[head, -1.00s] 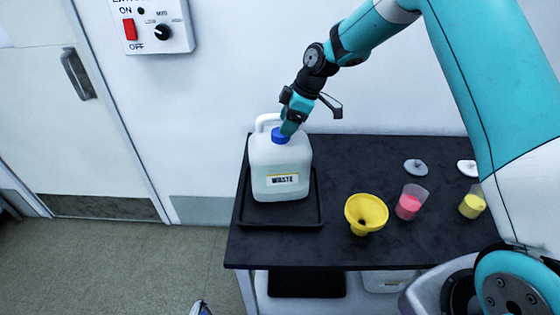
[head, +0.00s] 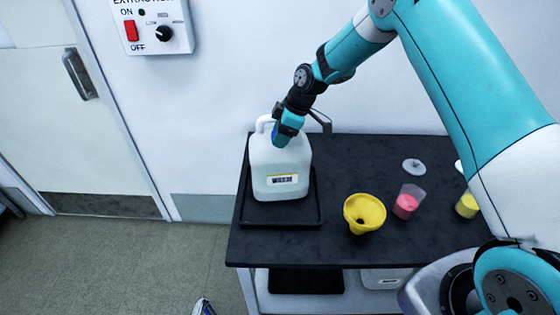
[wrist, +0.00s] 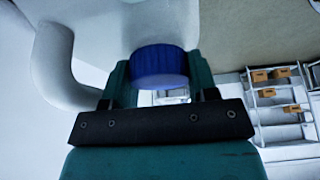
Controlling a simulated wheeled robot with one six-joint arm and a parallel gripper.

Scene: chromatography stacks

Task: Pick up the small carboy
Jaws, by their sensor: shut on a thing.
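A white, translucent carboy (head: 281,165) with a side handle and a printed label stands upright in a black tray (head: 282,223) on the dark bench. My gripper (head: 284,130) comes down from the upper right at its neck. It is shut on a blue ribbed cap (head: 275,136), mostly hidden by the fingers in the head view. In the wrist view the cap (wrist: 160,67) sits between the two teal fingers, with the carboy's pale body and handle (wrist: 52,60) behind and to the left. I cannot tell whether the cap is still seated on the neck.
A yellow funnel (head: 364,213), a beaker with pink liquid (head: 406,204), a yellow one (head: 467,206) and a pale lid (head: 414,166) stand right of the tray. Another white container (head: 386,278) is partly visible on the lower shelf. The wall is close behind the bench.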

